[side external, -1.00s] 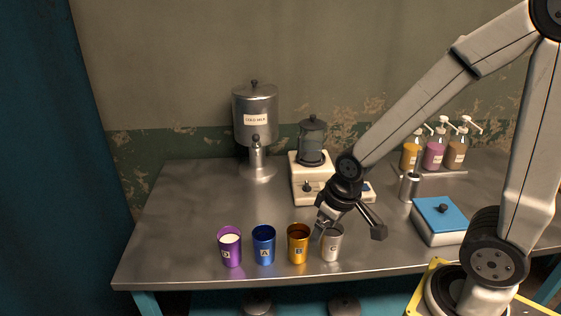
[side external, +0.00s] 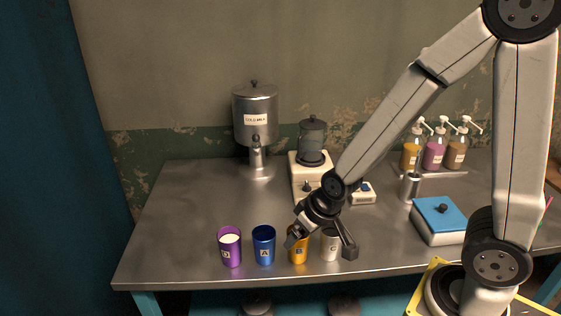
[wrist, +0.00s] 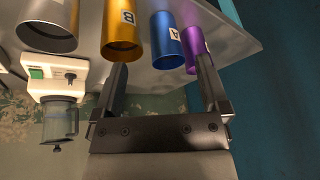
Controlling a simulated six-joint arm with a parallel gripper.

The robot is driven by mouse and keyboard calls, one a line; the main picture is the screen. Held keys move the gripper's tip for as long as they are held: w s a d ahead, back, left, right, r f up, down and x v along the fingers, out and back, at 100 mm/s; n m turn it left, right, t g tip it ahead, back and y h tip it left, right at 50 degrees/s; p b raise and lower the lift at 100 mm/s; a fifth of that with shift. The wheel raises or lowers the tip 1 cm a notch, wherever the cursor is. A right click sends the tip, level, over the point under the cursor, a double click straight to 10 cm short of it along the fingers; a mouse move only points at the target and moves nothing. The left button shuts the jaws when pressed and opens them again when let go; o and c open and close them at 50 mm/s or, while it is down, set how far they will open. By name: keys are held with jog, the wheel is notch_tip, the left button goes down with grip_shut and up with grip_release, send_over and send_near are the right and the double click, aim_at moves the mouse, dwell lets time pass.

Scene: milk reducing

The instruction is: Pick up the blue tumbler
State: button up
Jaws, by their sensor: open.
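The blue tumbler (side external: 264,247), labelled A, stands upright on the table between the purple tumbler and the gold tumbler. My gripper (side external: 291,238) is to its right in the side view, in front of the gold tumbler's upper part, and apart from the blue one. In the wrist view the gripper (wrist: 163,85) has its two fingers spread wide. The blue tumbler (wrist: 168,42) shows beyond the gap between them, and nothing is held.
The purple tumbler (side external: 230,250) with white contents stands to the left. The gold tumbler (side external: 299,254) and silver tumbler (side external: 330,247) stand to the right. A milk dispenser (side external: 255,118) and blender (side external: 311,150) stand behind. The table's left part (side external: 190,205) is clear.

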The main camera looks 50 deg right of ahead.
aim_at(267, 243)
jog(key=w+a+f+m+t+h, duration=0.1)
jog(key=w+a+f+m+t, duration=0.1)
jog(key=w+f+t, duration=0.1)
jog(key=w+a+f+m+t+h, duration=0.1)
jog(key=w+a+t, duration=0.1)
jog(key=shift+w+f+h, duration=0.15)
jog(key=shift+f+h, duration=0.15)
jog(key=shift+f, duration=0.1)
jog(key=shift+d+f+t+h, duration=0.2)
jog(key=shift+t+h, duration=0.4)
jog(key=shift+t, duration=0.2)
jog(key=shift+s+m+t+h, duration=0.3)
jog(key=shift+t+h, duration=0.2)
jog(key=shift+h, duration=0.1)
jog(key=shift+s+d+r+t+h, duration=0.2)
jog(key=shift+s+t+h, duration=0.1)
jog(key=shift+t+h, duration=0.35)
jog(key=shift+w+f, duration=0.1)
jog(key=shift+w, duration=0.05)
jog(key=shift+x, duration=1.15)
